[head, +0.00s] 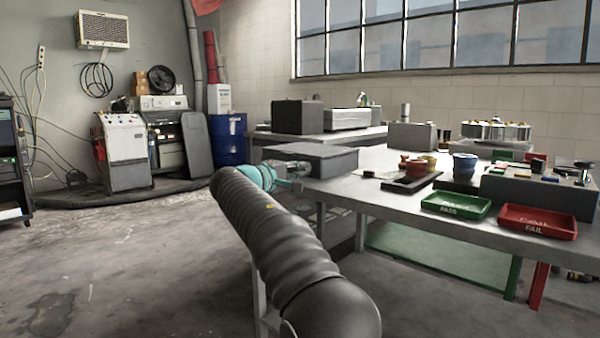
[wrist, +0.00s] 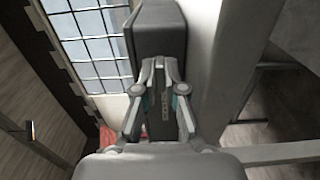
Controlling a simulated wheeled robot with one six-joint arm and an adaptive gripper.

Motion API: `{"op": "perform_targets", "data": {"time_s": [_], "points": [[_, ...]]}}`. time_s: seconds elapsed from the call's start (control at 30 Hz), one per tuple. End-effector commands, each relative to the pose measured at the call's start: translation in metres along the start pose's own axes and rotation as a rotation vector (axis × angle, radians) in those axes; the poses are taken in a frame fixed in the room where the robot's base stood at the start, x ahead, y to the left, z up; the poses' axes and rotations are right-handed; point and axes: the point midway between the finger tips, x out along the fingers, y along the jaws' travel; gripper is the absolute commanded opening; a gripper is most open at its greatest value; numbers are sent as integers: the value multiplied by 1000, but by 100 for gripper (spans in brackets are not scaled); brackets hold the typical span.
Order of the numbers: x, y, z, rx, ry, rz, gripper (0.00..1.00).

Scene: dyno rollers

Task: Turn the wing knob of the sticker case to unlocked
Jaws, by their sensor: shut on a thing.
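The sticker case appears to be the dark grey flat box (head: 318,158) on the near left end of the bench. It also shows in the wrist view (wrist: 158,32), beyond the fingertips. My gripper (head: 300,171) reaches to the left end of this case. In the wrist view my gripper (wrist: 160,66) has its two fingers close together, shut on a small part at the case's near face. This part seems to be the wing knob, mostly hidden between the fingers. Its turned position cannot be read. Small marking between the fingers is too small to read.
The case rests on a long grey bench (head: 400,205). A green PASS tray (head: 456,204), a red FAIL tray (head: 537,220) and a blue cup (head: 465,165) stand farther right. A second bench with boxes (head: 298,117) is behind. The floor at left is clear.

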Motion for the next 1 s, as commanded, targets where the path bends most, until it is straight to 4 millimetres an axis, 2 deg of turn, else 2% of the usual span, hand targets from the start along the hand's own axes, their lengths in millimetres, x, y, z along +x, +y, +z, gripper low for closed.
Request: {"op": "perform_targets", "data": {"time_s": [0.37, 0.4, 0.47, 1.0], "points": [[2, 4, 0, 7, 5, 7, 0], [2, 4, 0, 7, 5, 7, 19], [2, 4, 0, 6, 5, 6, 34], [2, -2, 0, 0, 0, -1, 34]]}}
